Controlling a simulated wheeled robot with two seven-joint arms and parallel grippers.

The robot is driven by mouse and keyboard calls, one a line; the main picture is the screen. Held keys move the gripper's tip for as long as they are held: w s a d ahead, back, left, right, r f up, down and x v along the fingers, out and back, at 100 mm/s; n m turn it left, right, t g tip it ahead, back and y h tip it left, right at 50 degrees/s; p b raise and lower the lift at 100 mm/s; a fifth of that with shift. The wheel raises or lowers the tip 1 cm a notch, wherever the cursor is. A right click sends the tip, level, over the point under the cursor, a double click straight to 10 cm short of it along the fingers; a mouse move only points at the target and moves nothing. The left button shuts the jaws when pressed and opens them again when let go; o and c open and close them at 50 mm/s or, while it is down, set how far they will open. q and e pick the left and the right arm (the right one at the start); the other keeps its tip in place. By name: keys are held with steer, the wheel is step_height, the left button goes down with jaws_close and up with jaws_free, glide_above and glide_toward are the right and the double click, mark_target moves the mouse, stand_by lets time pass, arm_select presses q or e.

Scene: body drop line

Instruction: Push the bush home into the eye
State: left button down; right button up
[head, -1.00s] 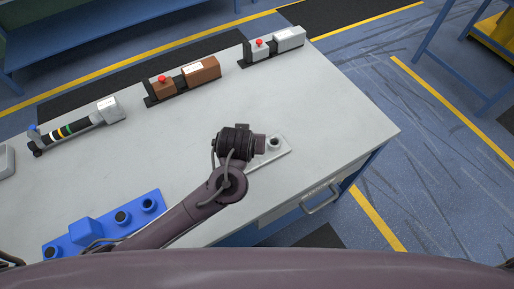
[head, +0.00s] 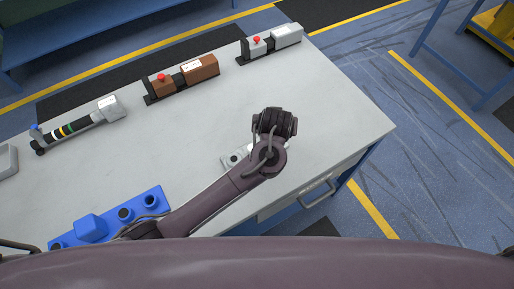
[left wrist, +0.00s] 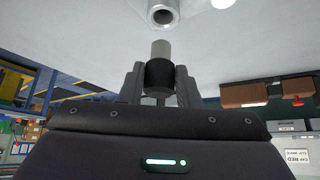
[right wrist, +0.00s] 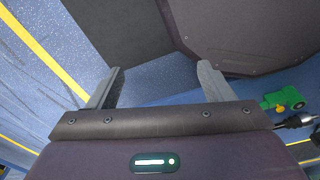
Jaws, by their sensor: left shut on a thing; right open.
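My left gripper (left wrist: 160,80) is shut on the bush, a dark sleeve (left wrist: 159,74) with a grey cylindrical end (left wrist: 160,49), in the left wrist view. The eye, a round metal ring with a dark bore (left wrist: 163,14), is beyond the grey end, roughly in line, with a visible gap. In the head view my left wrist (head: 274,123) is over the light plate (head: 228,162) and hides part of it; the bush and fingertips are hidden there. My right gripper (right wrist: 158,86) is open and empty, away from the bench.
A blue block with round sockets (head: 92,229) lies at the bench's near left. Brown (head: 200,69) and grey (head: 285,36) units with red buttons and a striped rod assembly (head: 75,127) line the far side. The right part of the bench top (head: 345,120) is clear.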

arm_select(q)
steer(key=shift+f, duration=0.8)
steer(key=shift+f+b, duration=0.45)
steer(key=shift+f, duration=0.35)
arm_select(e)
steer(key=shift+s+d+f, duration=0.1)
steer(key=shift+s+f, duration=0.35)
steer(key=shift+f, duration=0.2)
steer(key=shift+s+r, duration=0.1)
steer(key=shift+r, duration=0.1)
arm_select(q)
steer(key=shift+p, duration=0.45)
arm_select(e)
steer(key=shift+r, duration=0.25)
arm_select(q)
steer(key=shift+r, duration=0.1)
arm_select(e)
steer(key=shift+r, duration=0.1)
